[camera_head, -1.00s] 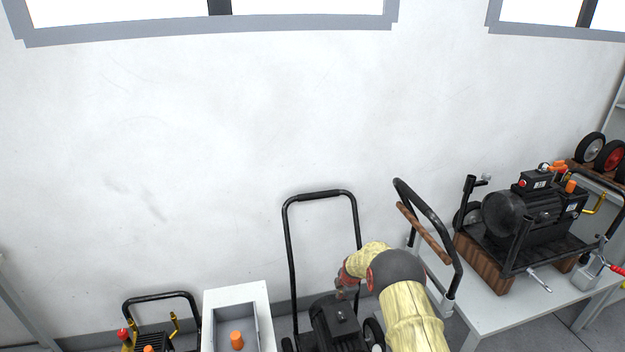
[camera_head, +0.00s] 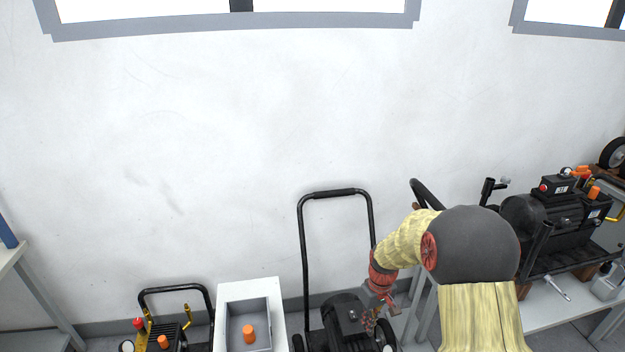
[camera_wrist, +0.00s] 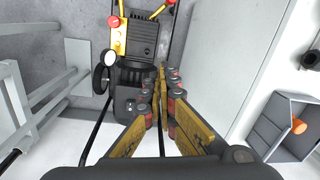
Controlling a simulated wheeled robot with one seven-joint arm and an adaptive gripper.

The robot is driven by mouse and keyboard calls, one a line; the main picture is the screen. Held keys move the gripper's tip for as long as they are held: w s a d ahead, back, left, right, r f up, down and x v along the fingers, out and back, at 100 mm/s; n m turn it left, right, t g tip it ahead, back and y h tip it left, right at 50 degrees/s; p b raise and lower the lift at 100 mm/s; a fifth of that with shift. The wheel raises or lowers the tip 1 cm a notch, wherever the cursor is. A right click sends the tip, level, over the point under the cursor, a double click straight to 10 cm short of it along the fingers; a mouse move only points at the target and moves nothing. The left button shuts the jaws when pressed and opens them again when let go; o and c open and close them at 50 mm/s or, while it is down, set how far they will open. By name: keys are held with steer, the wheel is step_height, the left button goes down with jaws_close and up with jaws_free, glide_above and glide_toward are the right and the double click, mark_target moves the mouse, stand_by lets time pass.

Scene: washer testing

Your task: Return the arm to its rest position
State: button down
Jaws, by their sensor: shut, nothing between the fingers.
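My arm, in a yellowish cover with a dark grey joint, reaches in from the lower right of the head view and bends left and down. My gripper (camera_head: 388,308) is at its end, small in the head view, in front of a black washer (camera_head: 345,312) with a tall loop handle. In the wrist view my gripper (camera_wrist: 160,82) has its yellow-brown fingers together at the tips, with nothing held. Beyond the fingertips in the wrist view is a machine with a black motor (camera_wrist: 145,40), yellow fittings and red knobs. I cannot tell whether the gripper touches anything.
A white box (camera_head: 276,292) with an orange knob stands left of the black washer. A smaller washer (camera_head: 168,335) with yellow fittings is farther left. A larger machine (camera_head: 560,225) sits on a bench (camera_head: 550,310) at the right. The wall (camera_head: 200,150) above is clear.

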steer(key=s+d+r+m+t, duration=0.1)
steer(key=s+r+m+t, duration=0.3)
steer(key=s+r, duration=2.5)
step_height(320, 180, up, 3)
steer(key=shift+s+d+f+m+t+h, duration=0.2)
steer(key=shift+d+m+t+h, duration=0.15)
steer(key=shift+t, duration=0.75)
